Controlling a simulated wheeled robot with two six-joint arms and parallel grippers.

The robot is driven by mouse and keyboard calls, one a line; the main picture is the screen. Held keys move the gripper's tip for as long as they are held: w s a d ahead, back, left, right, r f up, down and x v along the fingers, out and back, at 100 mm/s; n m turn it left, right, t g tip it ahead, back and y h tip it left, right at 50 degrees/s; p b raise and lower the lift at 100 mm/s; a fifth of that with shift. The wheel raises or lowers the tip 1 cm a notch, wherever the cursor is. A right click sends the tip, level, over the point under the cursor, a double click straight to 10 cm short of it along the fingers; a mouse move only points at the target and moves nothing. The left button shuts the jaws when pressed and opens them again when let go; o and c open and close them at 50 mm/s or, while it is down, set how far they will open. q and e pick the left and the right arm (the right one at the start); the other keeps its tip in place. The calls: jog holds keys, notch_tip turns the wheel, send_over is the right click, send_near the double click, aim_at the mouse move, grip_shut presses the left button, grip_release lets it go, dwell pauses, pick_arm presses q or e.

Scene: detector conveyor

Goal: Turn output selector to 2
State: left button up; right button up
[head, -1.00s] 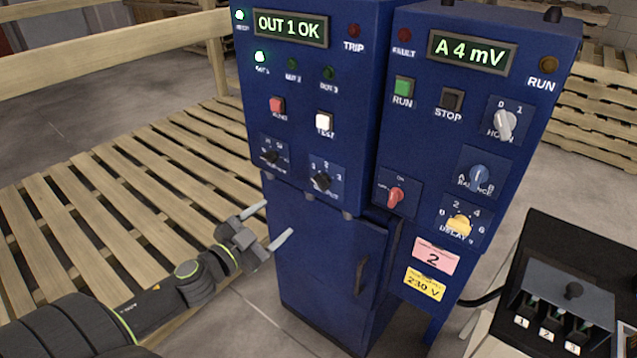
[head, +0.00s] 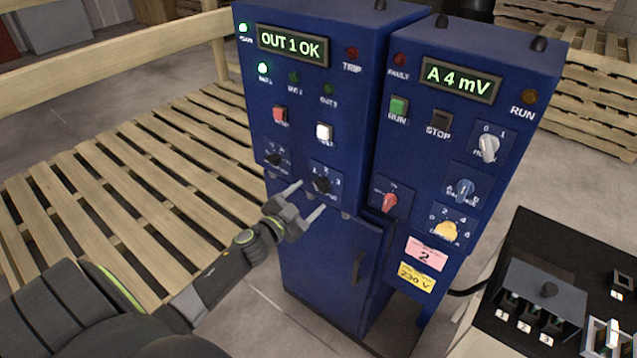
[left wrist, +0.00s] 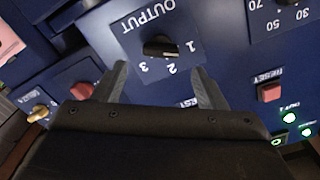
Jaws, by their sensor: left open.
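The output selector is a black knob (head: 322,185) on a square plate low on the left blue cabinet. The left wrist view shows the knob (left wrist: 160,47) upside down, with marks 1, 2 and 3; its pointer looks turned toward 1. The display (head: 292,45) reads OUT 1 OK. My left gripper (head: 309,197) is open and empty, just in front of the selector plate. In the left wrist view its fingers (left wrist: 162,72) are spread on either side of the knob, short of it; I see no contact. My right gripper is not in view.
Another black knob (head: 274,159) sits left of the selector. A white button (head: 324,132) and a red button (head: 280,115) are above. The right cabinet has a red knob (head: 389,202) close by. A wooden pallet (head: 120,210) lies at left.

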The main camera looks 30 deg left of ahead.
aim_at(320, 188)
pick_arm(q)
jog(key=shift+w+d, duration=0.2)
jog(key=shift+w, duration=2.5)
jog(key=shift+c, duration=0.2)
jog(key=c, duration=0.9)
